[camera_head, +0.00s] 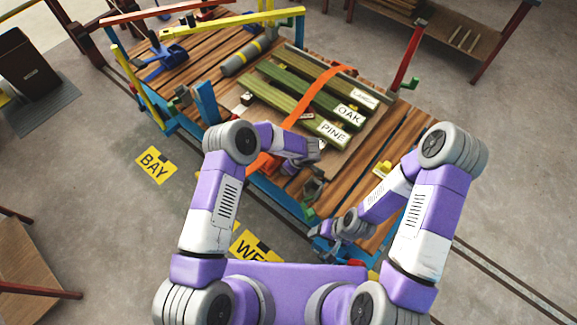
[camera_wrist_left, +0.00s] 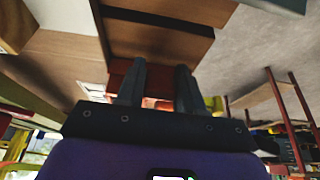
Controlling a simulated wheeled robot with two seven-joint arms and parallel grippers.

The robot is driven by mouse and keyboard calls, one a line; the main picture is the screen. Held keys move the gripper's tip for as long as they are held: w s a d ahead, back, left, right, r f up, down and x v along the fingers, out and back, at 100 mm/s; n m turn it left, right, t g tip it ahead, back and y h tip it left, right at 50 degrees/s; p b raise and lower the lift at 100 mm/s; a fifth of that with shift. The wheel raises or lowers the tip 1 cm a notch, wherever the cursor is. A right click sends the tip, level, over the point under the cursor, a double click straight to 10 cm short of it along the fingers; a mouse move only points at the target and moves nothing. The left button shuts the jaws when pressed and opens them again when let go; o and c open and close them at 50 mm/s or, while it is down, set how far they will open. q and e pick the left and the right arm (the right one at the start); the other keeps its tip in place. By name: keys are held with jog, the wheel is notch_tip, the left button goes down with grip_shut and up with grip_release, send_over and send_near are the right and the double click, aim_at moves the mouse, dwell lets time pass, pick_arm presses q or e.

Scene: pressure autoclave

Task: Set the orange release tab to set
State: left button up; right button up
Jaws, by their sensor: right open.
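An orange strap (camera_head: 318,101) runs over several green boards on the wooden deck. At its near end, by the deck's blue edge, is an orange part (camera_head: 268,166), partly hidden by my left arm; I cannot tell whether it is the release tab or how it is set. My left gripper (camera_head: 314,150) is just right of the strap, by the near end of the board marked PINE. In the left wrist view its two dark fingers (camera_wrist_left: 158,90) stand apart, with a small reddish patch showing between them. My right gripper (camera_head: 324,240) is open, low at the deck's near edge.
The boards carry labels, with PINE (camera_head: 333,133) nearest. A grey cylinder (camera_head: 248,57) and a blue clamp-like tool (camera_head: 166,54) lie on the deck's far left. Yellow rails (camera_head: 235,20) and a red post (camera_head: 409,58) rise at its edges. Yellow BAY floor marking (camera_head: 155,164) lies left.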

pick_arm(q)
jog(key=c, duration=0.5)
jog(key=shift+w+a+r+g+h+p, duration=0.15)
jog(key=shift+a+r+g+h+p, duration=0.15)
jog(key=shift+g+h+p, duration=0.7)
jog(key=shift+w+a+h+p, duration=0.15)
jog(key=shift+h+p, duration=0.25)
jog(key=shift+p, duration=0.35)
jog(key=shift+c, duration=0.3)
jog(key=shift+w+a+g+h, duration=0.15)
jog(key=shift+g+h, duration=0.25)
jog(key=shift+h, duration=0.2)
jog(key=shift+c, duration=0.2)
jog(key=shift+w+a+g+h+b, duration=0.15)
jog(key=shift+a+g+h+b, duration=0.05)
jog(key=shift+g+h+b, duration=0.6)
jog(key=shift+b, duration=0.3)
jog(key=shift+r+h, duration=0.1)
jog(key=shift+h, duration=0.2)
